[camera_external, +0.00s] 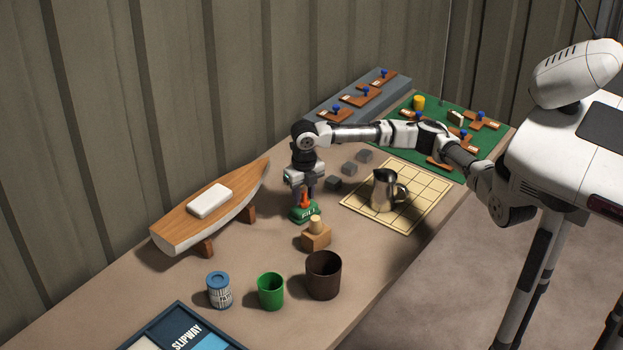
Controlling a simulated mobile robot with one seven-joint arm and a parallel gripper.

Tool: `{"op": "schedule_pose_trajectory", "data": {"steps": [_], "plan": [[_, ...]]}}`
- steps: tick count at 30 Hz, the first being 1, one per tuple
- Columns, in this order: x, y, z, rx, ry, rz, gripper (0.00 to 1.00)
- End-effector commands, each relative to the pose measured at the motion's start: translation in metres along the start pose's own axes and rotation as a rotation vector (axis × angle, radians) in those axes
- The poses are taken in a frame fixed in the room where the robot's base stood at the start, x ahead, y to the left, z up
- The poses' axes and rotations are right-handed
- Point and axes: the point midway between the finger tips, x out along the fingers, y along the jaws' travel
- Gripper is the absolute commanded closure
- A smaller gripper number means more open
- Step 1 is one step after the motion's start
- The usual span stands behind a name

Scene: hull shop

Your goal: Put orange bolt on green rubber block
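The orange bolt (305,201) stands upright over the green rubber block (298,216), which has white lettering on its side. The bolt's lower end appears to touch the block's top, but the view is too small to be certain. My gripper (304,194) points straight down at the bolt. Its dark fingers are around or just above the bolt's upper part. I cannot tell whether they grip the bolt or stand apart from it.
A wooden boat hull (174,232) with a white block (210,201) lies left. A wooden block with a peg (316,239), brown cup (323,276), green cup (271,292) and blue-lidded can (219,291) stand in front. A metal jug (384,192) stands on a yellow grid mat (425,207).

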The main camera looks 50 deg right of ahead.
Motion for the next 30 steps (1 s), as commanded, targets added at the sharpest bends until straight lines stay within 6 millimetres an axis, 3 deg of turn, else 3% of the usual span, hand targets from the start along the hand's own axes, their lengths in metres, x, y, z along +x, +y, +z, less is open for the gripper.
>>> {"op": "schedule_pose_trajectory", "data": {"steps": [11,24,30], "plan": [[-0.009,0.0,0.001,0.0,-0.002,0.001,0.65],[-0.098,0.001,0.0,0.0,-0.002,0.001,0.65],[-0.119,0.0,0.0,0.0,-0.001,0.0,0.65]]}}
